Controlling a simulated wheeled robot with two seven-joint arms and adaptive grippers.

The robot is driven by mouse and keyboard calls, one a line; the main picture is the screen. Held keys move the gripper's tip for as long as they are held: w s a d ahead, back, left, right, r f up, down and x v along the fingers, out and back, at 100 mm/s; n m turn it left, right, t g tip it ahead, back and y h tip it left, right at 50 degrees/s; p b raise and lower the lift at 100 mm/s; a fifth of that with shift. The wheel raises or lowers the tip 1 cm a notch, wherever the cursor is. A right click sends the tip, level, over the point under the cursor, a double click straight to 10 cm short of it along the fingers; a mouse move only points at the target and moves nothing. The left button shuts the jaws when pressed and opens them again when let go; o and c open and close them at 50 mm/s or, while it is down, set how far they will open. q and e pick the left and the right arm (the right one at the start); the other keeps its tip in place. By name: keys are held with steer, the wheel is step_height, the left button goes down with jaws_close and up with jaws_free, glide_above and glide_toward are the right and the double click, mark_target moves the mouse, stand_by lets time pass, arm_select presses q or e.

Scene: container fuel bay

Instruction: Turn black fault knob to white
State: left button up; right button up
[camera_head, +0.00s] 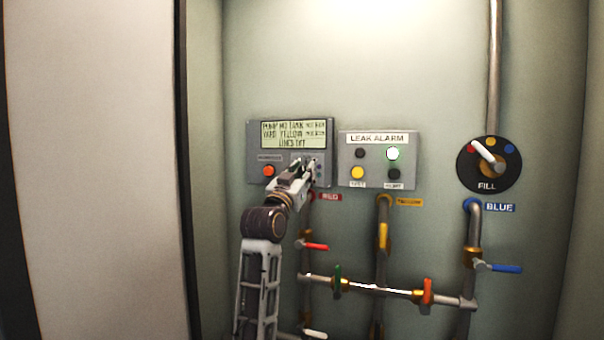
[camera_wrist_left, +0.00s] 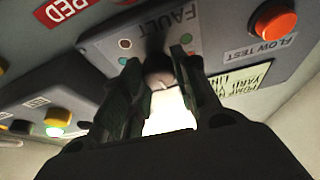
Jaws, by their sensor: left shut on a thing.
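The fault knob (camera_wrist_left: 158,72) sits under the FAULT label on a grey panel in the left wrist view, which shows the panel upside down. My left gripper (camera_head: 308,165) is at the lower right of the display panel (camera_head: 252,145) in the head view and covers the knob there. In the left wrist view the fingers of my left gripper (camera_wrist_left: 160,85) are closed on the knob from both sides. Small coloured dots show around the knob. The knob's pointer is hidden, so I cannot tell which dot it faces. My right gripper is not in view.
An orange-red FLOW TEST button (camera_head: 268,171) is just left of the gripper. A LEAK ALARM panel (camera_head: 378,183) is close on the right. A FILL dial (camera_head: 487,186) is farther right. Pipes with coloured valve handles (camera_head: 315,246) run below.

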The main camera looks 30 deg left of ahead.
arm_select(q)
steer(key=shift+n, duration=0.3)
steer(key=shift+d+n+g+y, duration=0.1)
steer(key=shift+n+g+y, duration=0.15)
steer(key=shift+n+y, duration=0.8)
steer(key=shift+a+n+g+y, duration=0.1)
steer(key=shift+n+g+y, duration=0.25)
steer(key=shift+n, duration=1.25)
steer(key=shift+d+n+g+y, duration=0.1)
steer(key=shift+n+g+y, duration=0.1)
steer(key=shift+n+y, duration=0.9)
steer(key=shift+r+n, duration=0.1)
steer(key=shift+n, duration=0.55)
steer(key=o, duration=1)
steer(key=shift+r, duration=0.1)
steer(key=shift+r, duration=4.9)
